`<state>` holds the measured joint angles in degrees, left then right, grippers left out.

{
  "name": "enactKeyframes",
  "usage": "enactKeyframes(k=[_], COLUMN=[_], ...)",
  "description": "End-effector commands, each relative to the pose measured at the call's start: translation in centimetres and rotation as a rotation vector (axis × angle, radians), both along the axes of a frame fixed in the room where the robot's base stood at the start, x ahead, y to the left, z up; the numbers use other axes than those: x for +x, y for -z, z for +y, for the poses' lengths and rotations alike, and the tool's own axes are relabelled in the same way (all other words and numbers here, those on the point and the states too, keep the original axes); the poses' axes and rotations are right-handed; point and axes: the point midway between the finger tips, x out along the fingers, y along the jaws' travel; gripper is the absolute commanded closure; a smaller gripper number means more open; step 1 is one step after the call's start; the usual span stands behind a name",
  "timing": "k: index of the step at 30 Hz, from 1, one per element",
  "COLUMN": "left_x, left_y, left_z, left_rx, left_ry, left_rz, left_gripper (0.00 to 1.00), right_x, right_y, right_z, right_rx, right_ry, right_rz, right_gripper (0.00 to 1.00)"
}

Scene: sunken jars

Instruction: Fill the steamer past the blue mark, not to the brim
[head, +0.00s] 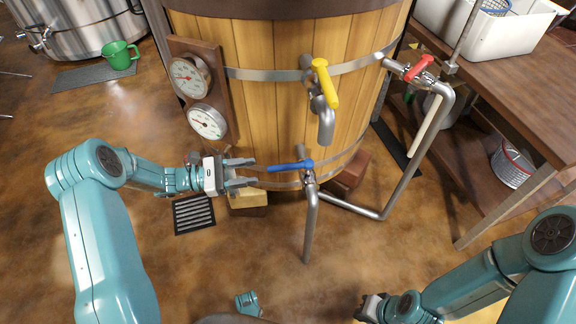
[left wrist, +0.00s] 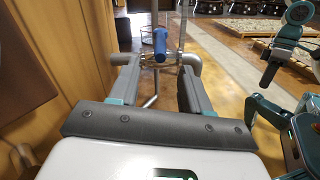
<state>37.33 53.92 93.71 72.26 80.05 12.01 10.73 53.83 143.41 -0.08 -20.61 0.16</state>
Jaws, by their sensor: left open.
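A large wooden vat (head: 265,105) with metal hoops stands at the centre; I take it as the steamer. A blue-handled valve (head: 290,166) sits low on its front, above a pipe that runs down. A yellow-handled valve (head: 325,83) with a spout is higher up, and a red-handled valve (head: 419,68) is on the pipe at right. My left gripper (head: 254,174) is open and empty, just left of the blue handle. In the left wrist view the blue handle (left wrist: 160,44) shows beyond and between the fingertips. My right gripper (head: 367,306) is low, away from the vat. The vat's inside and any blue mark are hidden.
Two round gauges (head: 190,77) are on a board at the vat's left. A wooden bench (head: 505,85) with a white basin (head: 490,35) stands at right. A green mug (head: 120,55) is on a dark mat at back left. A floor grate (head: 193,214) lies below my left gripper.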

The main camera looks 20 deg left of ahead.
Motion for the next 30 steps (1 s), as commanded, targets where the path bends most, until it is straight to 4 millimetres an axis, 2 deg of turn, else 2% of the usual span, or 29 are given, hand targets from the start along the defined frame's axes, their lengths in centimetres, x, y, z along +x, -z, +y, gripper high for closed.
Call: enactKeyframes(k=[1, 6, 12, 18, 26, 27, 29, 30], left_x=[0.5, 2.3, 4.2, 5.1, 5.3, 5.2, 5.2, 5.2], left_y=[0.3, 0.3, 0.2, 0.1, 0.0, 0.0, 0.0, 0.0], left_z=[-1.3, -5.0, -8.3, -9.8, -9.9, -9.9, -9.9, -9.9], left_rx=[-0.001, 0.001, 0.001, 0.001, 0.001, 0.001, 0.001, 0.001], left_ry=[0.004, 0.006, 0.004, 0.003, 0.002, 0.002, 0.002, 0.002], left_rz=[-0.001, -0.001, -0.001, 0.0, 0.001, 0.001, 0.001, 0.001], left_gripper=[0.53, 0.53, 0.53, 0.53, 0.53, 0.59, 0.79, 0.92], right_x=[0.1, 0.3, 0.5, 0.6, 0.6, 0.6, 0.6, 0.6], right_y=[0.6, 1.4, 2.2, 2.4, 2.4, 2.4, 2.4, 2.4], right_z=[-0.1, -0.3, -0.4, -0.5, -0.5, -0.5, -0.5, -0.5], right_rx=[0.0, -0.002, -0.004, -0.004, -0.004, -0.004, -0.004, -0.004], right_ry=[0.003, 0.011, 0.018, 0.021, 0.021, 0.021, 0.021, 0.021], right_rz=[-0.001, -0.005, -0.009, -0.01, -0.01, -0.01, -0.01, -0.01], right_gripper=[1.0, 1.0, 1.0, 1.0, 1.0, 1.0, 1.0, 1.0])
